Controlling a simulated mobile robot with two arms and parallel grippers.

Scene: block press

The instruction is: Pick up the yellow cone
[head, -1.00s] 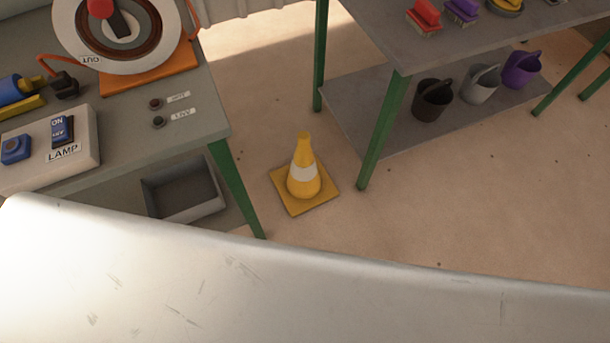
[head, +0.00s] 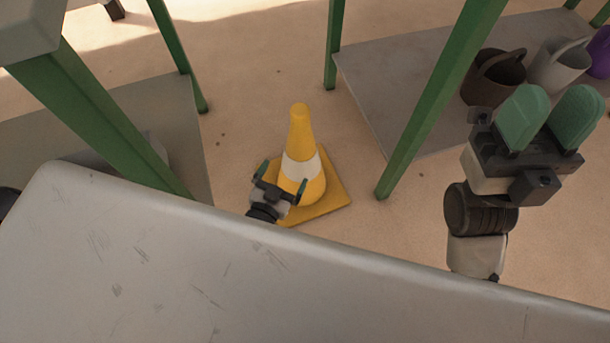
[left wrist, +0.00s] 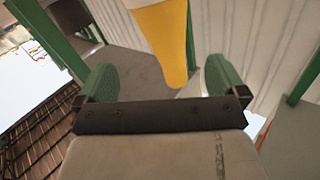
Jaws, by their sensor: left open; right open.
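The yellow cone (head: 301,130) with a white band stands upright on its square base (head: 333,199) on the floor, between two green-legged tables. My left gripper (head: 284,180) is low beside the cone, in front of its lower part, with its fingers apart. In the left wrist view the cone (left wrist: 164,38) shows beyond and above the open fingers of my left gripper (left wrist: 160,84), with nothing between the fingertips. My right gripper (head: 550,115) is open and empty at the right, well above the floor, with its green pads apart.
A green table leg (head: 430,100) stands right of the cone, and another leg (head: 115,120) stands to the left. A low shelf (head: 390,85) at the right holds a dark bucket (head: 490,78) and a grey bucket (head: 558,66). The floor behind the cone is clear.

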